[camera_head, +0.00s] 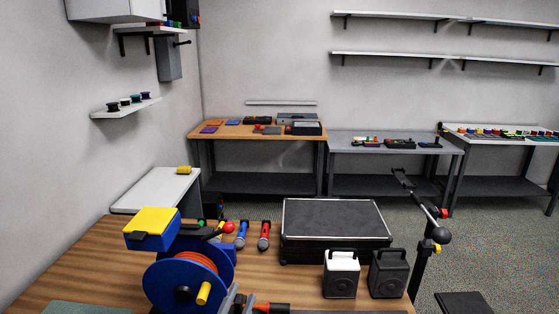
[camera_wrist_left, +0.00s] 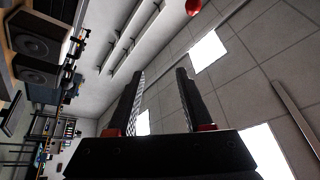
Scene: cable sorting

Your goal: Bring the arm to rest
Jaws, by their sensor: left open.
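Most of the left arm is hidden or out of the picture. My right gripper does not show in either view.
On the wooden table (camera_head: 60,285) are a blue reel with orange cable (camera_head: 160,285), a blue box with yellow lid (camera_head: 152,221), microphones (camera_head: 264,236), a black case (camera_head: 335,218) and two speakers (camera_head: 341,274). Side tables stand behind.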

